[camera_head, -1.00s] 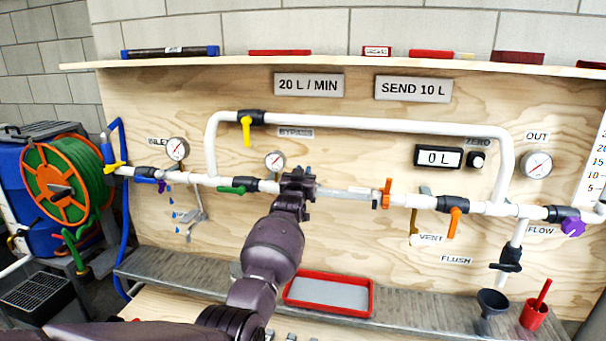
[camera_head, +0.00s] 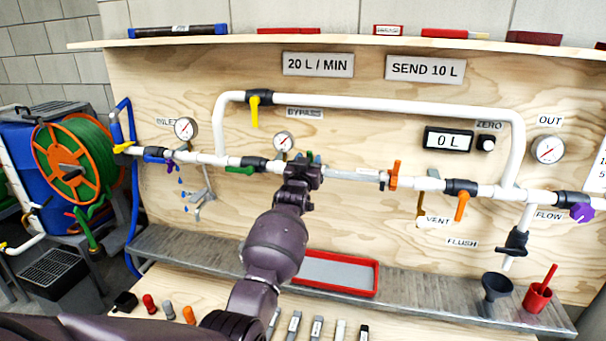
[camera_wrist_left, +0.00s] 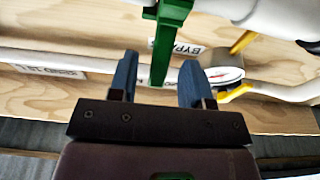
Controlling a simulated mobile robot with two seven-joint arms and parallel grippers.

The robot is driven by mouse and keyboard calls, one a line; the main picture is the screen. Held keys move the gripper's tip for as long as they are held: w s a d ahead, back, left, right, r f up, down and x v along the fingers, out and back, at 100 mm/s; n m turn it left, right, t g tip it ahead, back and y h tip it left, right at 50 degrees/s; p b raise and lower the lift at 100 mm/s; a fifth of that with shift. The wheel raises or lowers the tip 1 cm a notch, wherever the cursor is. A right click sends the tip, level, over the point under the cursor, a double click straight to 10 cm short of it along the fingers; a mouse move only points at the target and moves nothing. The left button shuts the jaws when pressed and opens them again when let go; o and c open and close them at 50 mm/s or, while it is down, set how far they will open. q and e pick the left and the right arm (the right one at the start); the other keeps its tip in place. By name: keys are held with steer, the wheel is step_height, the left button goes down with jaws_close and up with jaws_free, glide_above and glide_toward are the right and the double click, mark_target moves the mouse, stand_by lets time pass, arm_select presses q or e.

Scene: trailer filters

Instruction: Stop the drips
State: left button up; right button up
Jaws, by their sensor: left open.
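Blue drips (camera_head: 182,190) show below the left end of the white pipe, near a small purple knob (camera_head: 170,164) and a grey bracket-like piece (camera_head: 203,194). My left gripper (camera_head: 304,165) is at the pipe's middle, right of these drips, and hides part of the pipe. In the left wrist view, my open left gripper (camera_wrist_left: 158,82) has a green handle (camera_wrist_left: 170,40) reaching down between its blue fingers, with gaps on both sides. A green handle (camera_head: 240,171) lies along the pipe in the head view. My right gripper is not in view.
A red tray (camera_head: 335,272) sits on the grey ledge (camera_head: 200,250). A funnel (camera_head: 496,285) and red cup (camera_head: 538,297) stand at right. Several small tools lie on the front bench. A hose reel (camera_head: 75,165) is at left. Orange handles (camera_head: 462,205) hang from the pipe.

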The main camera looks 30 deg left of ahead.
arm_select(q)
steer(key=v, duration=0.6)
steer(key=shift+s, duration=0.4)
steer(key=shift+d+f, duration=0.1)
steer(key=s+d+r+m+h, duration=0.1)
steer(key=s+d+h, duration=0.1)
steer(key=s+d, duration=0.1)
steer(key=s+d+f+m+g+h, duration=0.1)
steer(key=s+f+g, duration=0.3)
steer(key=s+f, duration=1.1)
steer(key=s+d+f+m+g+h, duration=0.1)
steer(key=s+d+f+g, duration=0.2)
steer(key=s+f, duration=1.3)
steer(key=s+d, duration=0.1)
steer(key=s, duration=0.6)
steer(key=shift+m+g+h, duration=0.3)
steer(key=shift+g, duration=0.1)
steer(key=shift+d, duration=0.2)
